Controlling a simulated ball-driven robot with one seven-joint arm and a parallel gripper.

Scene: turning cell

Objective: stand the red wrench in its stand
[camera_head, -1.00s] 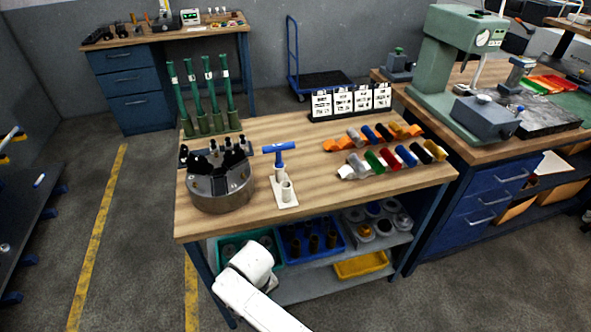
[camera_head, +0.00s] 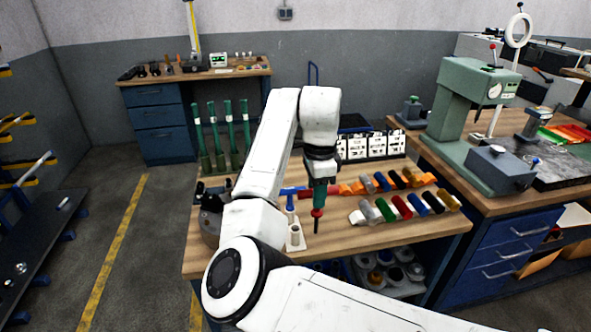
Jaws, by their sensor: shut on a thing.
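The red wrench (camera_head: 317,213) hangs upright below my gripper (camera_head: 319,186), dark tip down. Bits of red show on both sides of the fingers, probably its crossbar. The fingers are shut on its upper part and hide much of it. The pale stand (camera_head: 296,247) is on the wooden table, just left of the wrench's tip. Its front tube (camera_head: 295,233) looks empty. The blue T-handled wrench (camera_head: 290,204) stands in the tube behind. The red wrench's tip appears apart from the stand; its exact height above the table is hard to tell.
The grey chuck (camera_head: 209,222) at left is mostly behind my arm. Several green-handled tools (camera_head: 229,130) stand at the back left. Coloured rolls (camera_head: 402,206) lie to the right, with white label cards (camera_head: 377,147) behind. Bare tabletop (camera_head: 350,236) lies right of the stand.

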